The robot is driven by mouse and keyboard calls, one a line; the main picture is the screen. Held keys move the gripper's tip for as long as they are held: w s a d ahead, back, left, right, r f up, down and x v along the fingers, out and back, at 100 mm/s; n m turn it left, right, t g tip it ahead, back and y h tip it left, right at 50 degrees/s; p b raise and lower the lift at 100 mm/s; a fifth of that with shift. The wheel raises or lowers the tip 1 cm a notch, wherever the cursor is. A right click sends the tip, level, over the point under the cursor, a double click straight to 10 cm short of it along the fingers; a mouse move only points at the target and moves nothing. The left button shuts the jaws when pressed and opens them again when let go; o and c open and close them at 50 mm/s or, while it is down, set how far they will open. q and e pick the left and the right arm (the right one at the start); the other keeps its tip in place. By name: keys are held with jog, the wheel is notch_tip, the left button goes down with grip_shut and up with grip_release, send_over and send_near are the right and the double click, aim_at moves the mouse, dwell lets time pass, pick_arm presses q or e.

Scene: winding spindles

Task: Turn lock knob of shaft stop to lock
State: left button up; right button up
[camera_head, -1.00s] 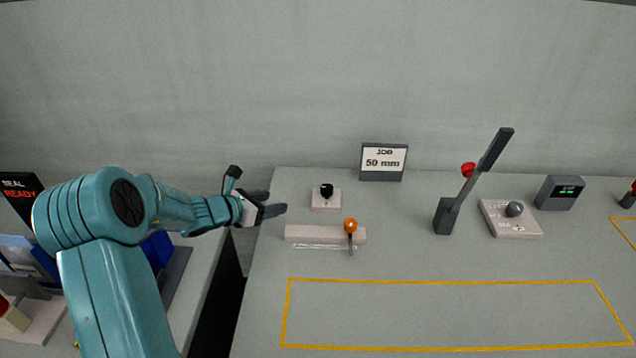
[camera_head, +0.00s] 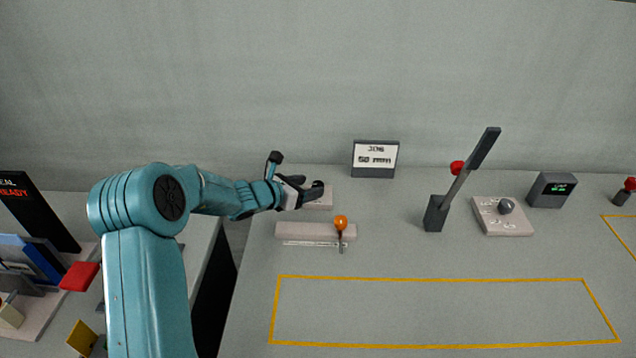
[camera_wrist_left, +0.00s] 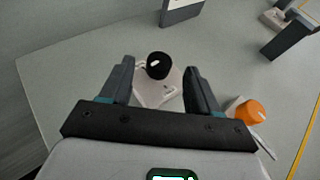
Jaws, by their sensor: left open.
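A black round knob with a white mark (camera_wrist_left: 158,65) sits on a small pale base plate (camera_wrist_left: 150,97); in the head view the base (camera_head: 322,202) shows partly behind my left gripper (camera_head: 306,190). My left gripper is open, and in the wrist view its two fingers (camera_wrist_left: 159,72) stand on either side of the black knob. I cannot tell whether they touch it. An orange knob (camera_head: 341,222) sits on a pointer at the right part of a pale bar with a scale (camera_head: 300,231); it also shows in the wrist view (camera_wrist_left: 251,111). My right gripper is not in view.
A job sign reading 50 mm (camera_head: 375,158) stands behind. The yellow-outlined area in front is clear.

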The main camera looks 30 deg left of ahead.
aim_at(317, 184)
pick_arm(q)
jog(key=x, duration=0.4)
jog(key=shift+w+f, duration=0.15)
jog(key=shift+w, duration=0.25)
jog(key=shift+d, duration=0.1)
